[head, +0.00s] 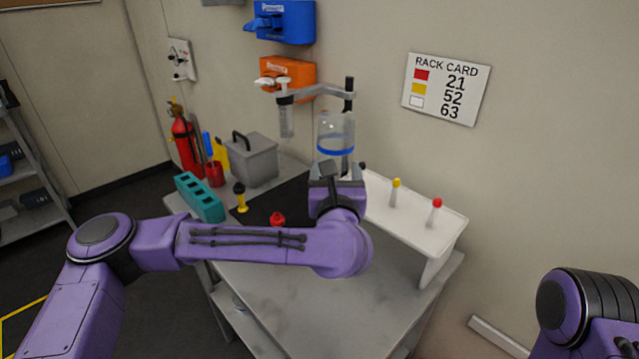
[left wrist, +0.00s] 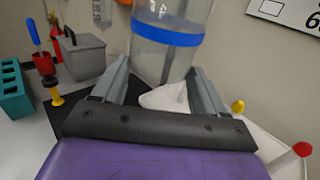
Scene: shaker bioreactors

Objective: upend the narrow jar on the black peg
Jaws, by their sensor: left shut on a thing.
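A clear jar with a blue band (head: 336,130) is upright above the bench in the head view, and its lower part is hidden by my gripper. My left gripper (head: 338,172) is shut on it. In the left wrist view, the jar (left wrist: 165,55) stands between the two grey fingers of the left gripper (left wrist: 162,80), and its top is cut off. The white rack (head: 448,232) bears a yellow-topped peg (head: 396,190) and a red-topped peg (head: 437,210). I cannot make out a black peg; my arm hides part of the bench. My right gripper is out of view.
A black stand (head: 349,92) with a clamped tube (head: 286,118) rises behind the jar. A grey box (head: 248,162), a teal rack (head: 200,198), a red cup (head: 215,174) and a yellow-and-black piece (head: 240,198) stand left. The front of the grey bench (head: 350,305) is mostly clear.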

